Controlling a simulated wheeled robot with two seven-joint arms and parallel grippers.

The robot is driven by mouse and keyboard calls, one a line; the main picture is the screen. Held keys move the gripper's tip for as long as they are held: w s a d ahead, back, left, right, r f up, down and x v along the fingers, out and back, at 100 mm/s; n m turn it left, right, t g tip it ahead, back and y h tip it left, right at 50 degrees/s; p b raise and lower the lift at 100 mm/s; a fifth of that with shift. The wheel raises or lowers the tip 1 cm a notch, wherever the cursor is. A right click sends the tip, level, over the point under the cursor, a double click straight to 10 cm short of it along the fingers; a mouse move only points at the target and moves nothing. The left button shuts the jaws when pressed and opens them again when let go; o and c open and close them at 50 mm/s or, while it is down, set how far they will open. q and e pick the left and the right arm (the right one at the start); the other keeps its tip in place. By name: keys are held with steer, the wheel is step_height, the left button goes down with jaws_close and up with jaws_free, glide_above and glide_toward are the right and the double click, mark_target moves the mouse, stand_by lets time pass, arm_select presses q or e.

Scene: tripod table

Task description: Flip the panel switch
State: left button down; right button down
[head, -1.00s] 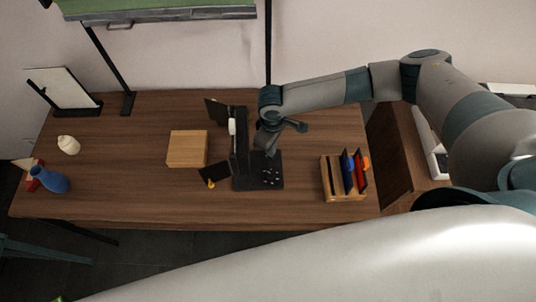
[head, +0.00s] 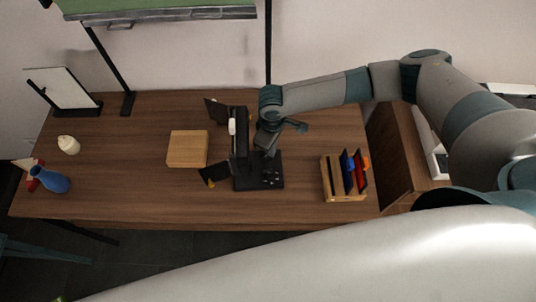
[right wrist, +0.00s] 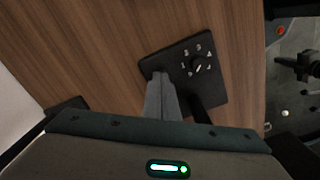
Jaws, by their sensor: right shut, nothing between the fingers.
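A black panel device (head: 240,145) stands upright on the table, with a dark base plate (head: 244,184) in front of it on the right. In the right wrist view the base plate (right wrist: 218,92) carries a round black knob (right wrist: 197,65) with a white mark and white numbers around it. My right gripper (head: 268,152) is above the base plate, close to the right side of the upright panel. In the right wrist view its shut fingers (right wrist: 161,88) are empty and overlap the plate's near left edge; contact cannot be told. A switch on the upright panel is not clearly visible. My left gripper is out of view.
A wooden block (head: 187,149) lies left of the panel, and a small dark stand (head: 214,174) is before it. A wooden rack (head: 345,178) with dark, blue and red items stands right. A blue vase (head: 52,180) and white bottle (head: 69,144) are far left. The left-front tabletop is free.

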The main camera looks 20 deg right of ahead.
steer(key=shift+f+b, duration=0.35)
steer(key=shift+f, duration=0.4)
stand_by(0.7)
steer(key=shift+s+r, duration=0.1)
step_height(320, 180, up, 5)
steer(key=p, duration=0.5)
steer(key=shift+r+p, duration=0.65)
steer(key=shift+r, duration=0.25)
stand_by(0.4)
